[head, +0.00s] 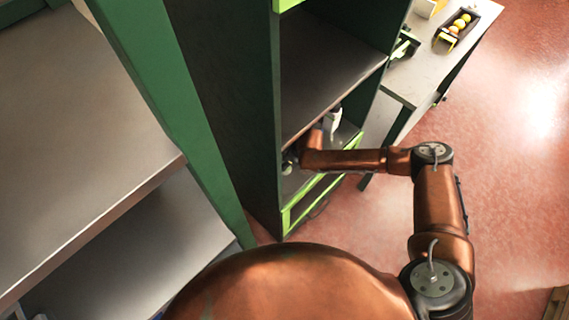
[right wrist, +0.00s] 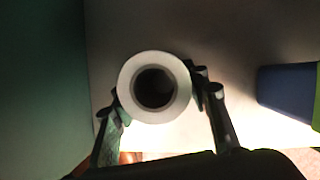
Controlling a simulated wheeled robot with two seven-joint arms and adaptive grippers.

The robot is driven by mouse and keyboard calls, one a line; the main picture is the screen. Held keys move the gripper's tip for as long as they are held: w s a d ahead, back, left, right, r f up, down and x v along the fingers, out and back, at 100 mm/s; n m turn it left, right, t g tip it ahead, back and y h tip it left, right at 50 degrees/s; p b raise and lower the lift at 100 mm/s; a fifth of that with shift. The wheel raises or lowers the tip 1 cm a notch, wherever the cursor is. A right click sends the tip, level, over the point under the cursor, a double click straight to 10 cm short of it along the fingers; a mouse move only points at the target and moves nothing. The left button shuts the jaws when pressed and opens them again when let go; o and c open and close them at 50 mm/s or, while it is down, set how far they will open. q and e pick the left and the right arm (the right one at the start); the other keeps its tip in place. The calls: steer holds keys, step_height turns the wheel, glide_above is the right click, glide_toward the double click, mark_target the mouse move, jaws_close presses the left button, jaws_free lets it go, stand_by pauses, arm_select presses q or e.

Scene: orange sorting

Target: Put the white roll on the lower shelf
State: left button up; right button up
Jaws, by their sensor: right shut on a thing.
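In the right wrist view, the white roll (right wrist: 127,88) shows end-on, with its dark round core facing the camera. My right gripper (right wrist: 158,95) has a finger on each side of the roll and is shut on it. In the head view, my right arm reaches into the lower part of the dark green shelf unit, over the lower shelf (head: 348,133). The gripper there is mostly hidden by the arm and the upper board (head: 335,75). I cannot tell whether the roll touches the shelf surface. My left gripper is not in view.
The unit's green side wall (head: 225,90) stands close left of my right arm. A white object (head: 333,123) stands on the lower shelf behind the arm. A blue object (right wrist: 288,84) is right of the roll.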

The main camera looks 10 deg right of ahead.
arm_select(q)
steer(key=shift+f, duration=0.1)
arm_select(e)
steer(key=shift+f, duration=0.25)
steer(key=o, duration=1.2)
steer(key=shift+r, duration=0.15)
steer(key=shift+d+r, duration=0.1)
steer(key=shift+r, duration=0.25)
steer(key=p+v, duration=0.1)
steer(key=v, duration=0.4)
steer(key=shift+d+p, duration=0.1)
steer(key=shift+p, duration=0.25)
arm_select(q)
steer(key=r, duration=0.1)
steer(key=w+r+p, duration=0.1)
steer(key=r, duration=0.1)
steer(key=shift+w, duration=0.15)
arm_select(e)
steer(key=s+d, duration=0.8)
steer(key=shift+s+f, duration=0.25)
steer(key=shift+f, duration=0.15)
